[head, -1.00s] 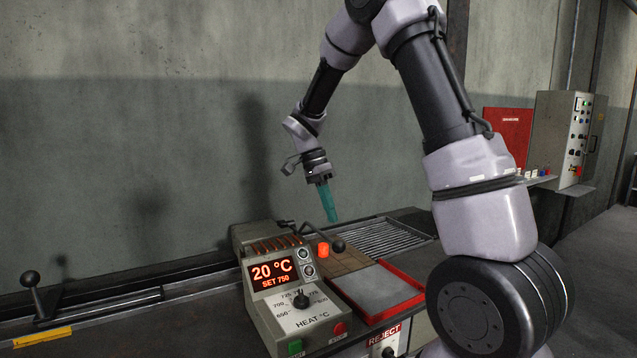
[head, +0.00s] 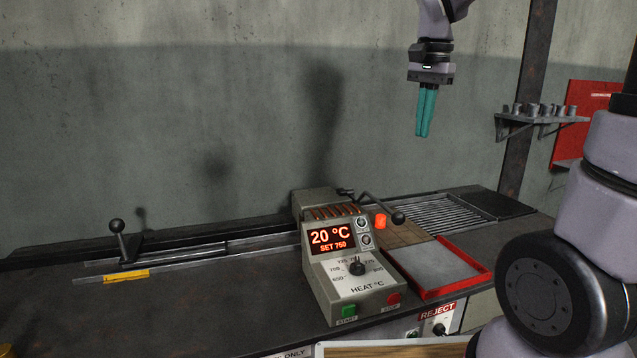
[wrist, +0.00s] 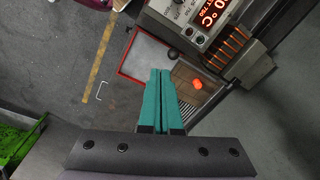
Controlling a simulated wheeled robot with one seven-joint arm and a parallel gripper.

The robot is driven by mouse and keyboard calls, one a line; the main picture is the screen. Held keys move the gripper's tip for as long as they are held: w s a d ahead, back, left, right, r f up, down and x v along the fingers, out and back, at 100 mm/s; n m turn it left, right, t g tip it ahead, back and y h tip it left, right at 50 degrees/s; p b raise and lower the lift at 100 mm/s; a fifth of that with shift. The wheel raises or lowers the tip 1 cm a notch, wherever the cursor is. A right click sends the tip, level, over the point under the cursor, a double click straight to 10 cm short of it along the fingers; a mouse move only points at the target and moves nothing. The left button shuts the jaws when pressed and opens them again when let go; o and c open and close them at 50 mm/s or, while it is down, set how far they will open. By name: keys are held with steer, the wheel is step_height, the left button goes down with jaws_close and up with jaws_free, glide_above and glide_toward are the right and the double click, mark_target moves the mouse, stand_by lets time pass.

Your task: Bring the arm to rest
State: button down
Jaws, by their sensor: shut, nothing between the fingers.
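My gripper (head: 425,112) hangs in the air above the bench in the head view, its teal fingers pointing down and together. It is shut and empty. In the wrist view the fingers (wrist: 160,75) lie side by side, over the red-rimmed tray far below. My arm's lower links fill the right edge of the head view.
A heater control box (head: 350,275) reads 20 °C, set 750. An orange glowing piece (head: 380,221) lies behind it, near a black-knobbed lever (head: 398,218). A red-rimmed tray (head: 483,282) is at right. Another lever (head: 117,227) stands at left. A wall shelf (head: 545,119) holds several small cylinders.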

steer(key=s+d+r+n+t+y, duration=0.1)
steer(key=s+n+t, duration=0.4)
steer(key=s, duration=0.6)
steer(key=shift+s+d+r+t+y, duration=0.2)
steer(key=shift+d+r+t+y, duration=0.2)
steer(key=shift+d+r+t, duration=0.3)
